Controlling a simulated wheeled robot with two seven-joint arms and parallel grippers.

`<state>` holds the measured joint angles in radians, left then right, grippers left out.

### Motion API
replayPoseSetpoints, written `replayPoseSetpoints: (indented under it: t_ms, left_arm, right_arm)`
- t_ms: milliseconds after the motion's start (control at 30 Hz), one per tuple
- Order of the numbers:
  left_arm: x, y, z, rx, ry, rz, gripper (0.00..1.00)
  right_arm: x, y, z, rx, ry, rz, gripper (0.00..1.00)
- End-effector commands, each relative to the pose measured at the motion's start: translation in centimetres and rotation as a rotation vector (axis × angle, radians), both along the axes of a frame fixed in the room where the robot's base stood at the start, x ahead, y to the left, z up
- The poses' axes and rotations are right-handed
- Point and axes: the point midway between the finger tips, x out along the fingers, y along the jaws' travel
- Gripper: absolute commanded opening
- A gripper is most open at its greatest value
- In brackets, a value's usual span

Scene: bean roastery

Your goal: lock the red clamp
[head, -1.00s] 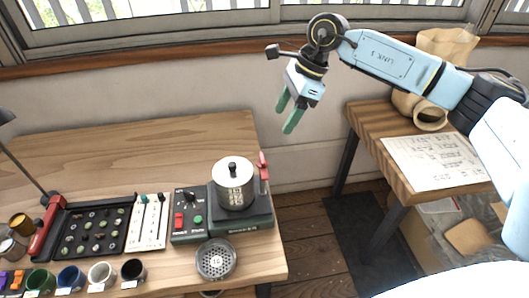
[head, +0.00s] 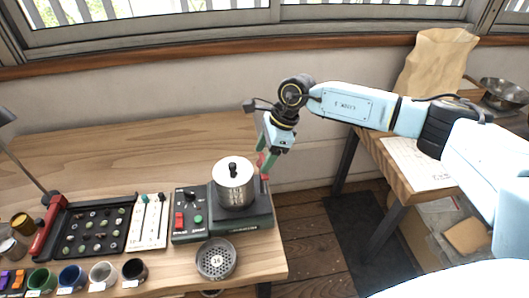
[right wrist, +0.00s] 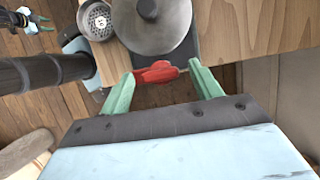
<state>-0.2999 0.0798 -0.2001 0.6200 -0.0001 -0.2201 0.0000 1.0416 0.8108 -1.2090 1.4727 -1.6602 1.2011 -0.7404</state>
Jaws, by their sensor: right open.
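The red clamp (right wrist: 157,73) sits at the right side of the pot's base, partly hidden behind my gripper in the head view, where a bit of its red (head: 264,178) shows. In the right wrist view the clamp lies crosswise between my two green fingertips. My right gripper (head: 265,160) is open, with its fingers on both sides of the clamp; it also shows in the right wrist view (right wrist: 160,82). I cannot tell whether a finger touches it. The lidded steel pot (head: 233,186) stands on the dark green device (head: 258,219) beside the clamp.
A control panel (head: 184,238) with a red switch and green button adjoins the device. A round perforated dish (head: 216,260) is in front. A bean tray (head: 95,232) and several cups stand left. The table's back is clear. A side table (head: 402,178) stands right.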

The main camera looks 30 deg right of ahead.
Motion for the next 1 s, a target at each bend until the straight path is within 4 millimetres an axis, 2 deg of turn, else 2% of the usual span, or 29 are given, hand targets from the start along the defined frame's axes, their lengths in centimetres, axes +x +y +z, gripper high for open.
replayPoseSetpoints:
  t_ms: [133,400,500,767,1000]
  left_arm:
    - [0.01,-0.01,0.00,0.000,0.000,0.000,0.36]
    - [0.01,-0.01,0.00,0.000,0.000,0.000,0.36]
    - [0.01,-0.01,0.00,0.000,0.000,0.000,0.36]
    - [0.01,-0.02,0.15,0.000,0.000,0.000,0.36]
    - [0.01,-0.01,0.64,0.000,0.000,0.000,0.36]
  right_arm:
    - [-0.01,0.00,0.00,0.000,0.000,0.000,0.64]
    - [-0.01,0.00,0.03,0.000,0.000,0.000,0.28]
    - [-0.01,-0.01,0.03,0.000,0.000,0.000,0.19]
    - [-0.04,-0.01,0.07,0.001,0.000,-0.033,0.19]
    - [-0.17,0.07,0.13,0.001,0.001,-0.160,0.19]
